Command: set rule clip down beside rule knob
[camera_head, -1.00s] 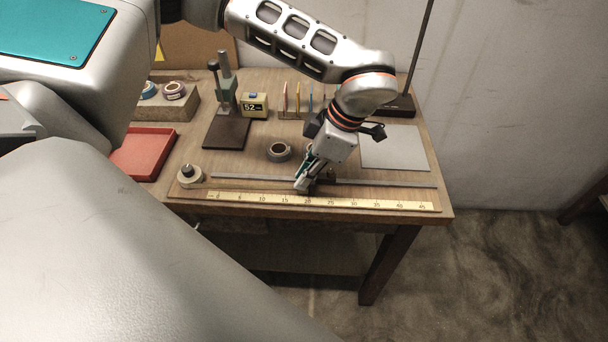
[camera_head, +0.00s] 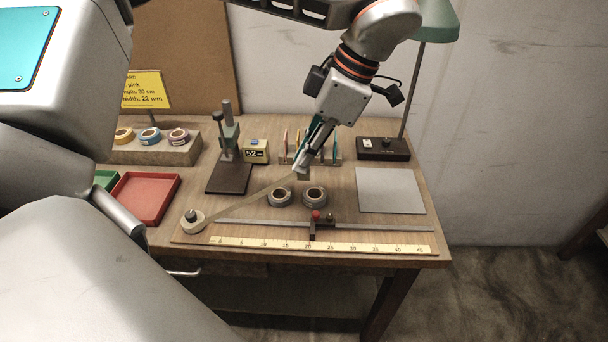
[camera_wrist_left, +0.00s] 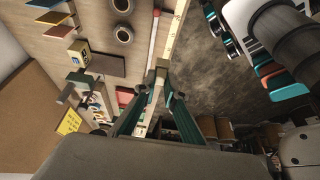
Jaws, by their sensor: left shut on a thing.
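My left gripper (camera_head: 304,168) is above the table, shut on a small grey-brown block, which I take for the rule clip (camera_head: 303,175). The clip shows between the fingertips in the left wrist view (camera_wrist_left: 162,64). A pale strip runs slanting from the clip to a round, dark-topped knob on a pale base, the likely rule knob (camera_head: 192,217), at the rule's left end. The clip is well apart from this knob, up and right of it. The yellow rule (camera_head: 320,246) lies along the table's front. My right gripper cannot be made out.
A red-topped slider (camera_head: 315,218) sits on the metal rail (camera_head: 380,226) behind the rule. A press (camera_head: 229,150), a red tray (camera_head: 146,198) and a grey sheet (camera_head: 390,190) surround the work area.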

